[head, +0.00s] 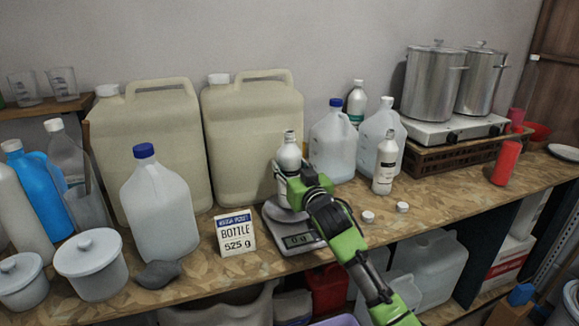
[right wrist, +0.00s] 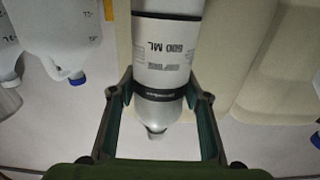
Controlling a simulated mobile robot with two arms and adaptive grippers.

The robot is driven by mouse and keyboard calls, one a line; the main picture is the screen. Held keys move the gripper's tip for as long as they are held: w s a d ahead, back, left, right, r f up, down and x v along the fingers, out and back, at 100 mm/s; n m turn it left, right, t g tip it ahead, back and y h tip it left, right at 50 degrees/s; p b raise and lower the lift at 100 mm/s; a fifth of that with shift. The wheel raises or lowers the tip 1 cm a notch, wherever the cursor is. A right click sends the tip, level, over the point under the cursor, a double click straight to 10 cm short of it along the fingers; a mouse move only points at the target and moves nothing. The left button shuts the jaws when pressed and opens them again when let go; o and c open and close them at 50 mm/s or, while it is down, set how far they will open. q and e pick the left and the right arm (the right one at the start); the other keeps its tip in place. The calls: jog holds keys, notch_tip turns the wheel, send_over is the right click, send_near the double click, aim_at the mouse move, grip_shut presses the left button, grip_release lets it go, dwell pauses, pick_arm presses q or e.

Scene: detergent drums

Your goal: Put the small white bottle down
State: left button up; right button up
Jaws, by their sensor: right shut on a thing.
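The small white bottle (head: 289,153) is upright over the kitchen scale (head: 274,222) in the head view. My right gripper (head: 288,182) is shut on it, with a finger on each side. The right wrist view also shows the bottle (right wrist: 168,55), with "500 ML" on its label, between the fingers (right wrist: 166,93). The scale's display appears to read 0 g. The bottle's base is hidden by the gripper, so any gap above the pan cannot be judged. My left gripper is out of view.
A card (head: 235,233) reading "BOTTLE 525 g" stands left of the scale. A similar white bottle (head: 385,165) and two loose caps (head: 368,217) are to the right. Large beige drums (head: 253,140) stand behind. Free counter lies at the right front, before the red cylinder (head: 506,163).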

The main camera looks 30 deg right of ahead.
jog(key=shift+f, duration=0.25)
jog(key=o, duration=1.6)
jog(key=shift+f, duration=0.2)
jog(key=shift+s, duration=0.1)
jog(key=shift+r, duration=0.1)
jog(key=shift+s, duration=0.1)
jog(key=b+v, duration=0.2)
jog(key=v, duration=0.9)
jog(key=shift+s+a+r, duration=0.1)
jog(key=shift+s+a, duration=0.1)
jog(key=shift+s, duration=0.15)
